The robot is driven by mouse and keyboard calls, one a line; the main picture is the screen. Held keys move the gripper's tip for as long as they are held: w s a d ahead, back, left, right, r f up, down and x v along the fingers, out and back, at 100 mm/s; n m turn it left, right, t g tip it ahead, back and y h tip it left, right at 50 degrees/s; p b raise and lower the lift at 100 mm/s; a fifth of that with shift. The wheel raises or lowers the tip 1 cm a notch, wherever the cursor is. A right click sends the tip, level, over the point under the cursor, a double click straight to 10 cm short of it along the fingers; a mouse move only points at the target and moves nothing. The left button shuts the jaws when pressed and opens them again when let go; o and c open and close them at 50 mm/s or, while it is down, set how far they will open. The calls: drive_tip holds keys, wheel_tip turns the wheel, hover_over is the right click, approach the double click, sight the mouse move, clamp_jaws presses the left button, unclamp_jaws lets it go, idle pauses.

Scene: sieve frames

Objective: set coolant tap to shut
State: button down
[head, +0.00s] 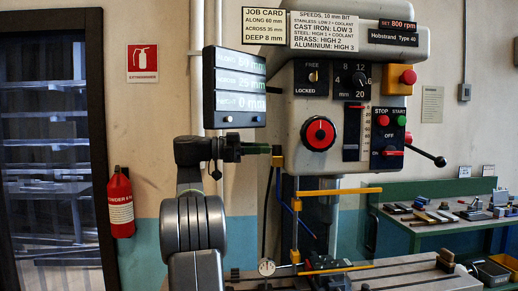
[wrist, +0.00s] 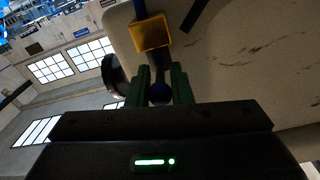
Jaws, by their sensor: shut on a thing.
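The coolant tap shows as a small brass body (head: 279,161) on the drill press column side, left of the red-ringed dial, with a blue hose below it. In the wrist view its brass block (wrist: 150,33) is at upper middle. My gripper (head: 268,149) reaches in from the left at the tap. In the wrist view its green fingers (wrist: 160,84) are shut on the tap lever, one each side. In the head view the lever is mostly hidden by the fingers.
The drill press head (head: 345,100) stands just right of my gripper, with a three-line readout (head: 240,88) above it. A green bench (head: 440,220) with tools is at right. A fire extinguisher (head: 121,203) hangs at left.

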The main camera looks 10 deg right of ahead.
drive_tip(key=shift+r, duration=0.1)
drive_tip(key=c, duration=1.6)
unclamp_jaws()
drive_tip(key=shift+a, duration=0.55)
drive_tip(key=a, duration=1.2)
drive_tip(key=shift+w+a, duration=0.35)
drive_tip(key=shift+a, duration=0.05)
drive_tip(key=shift+d, duration=0.1)
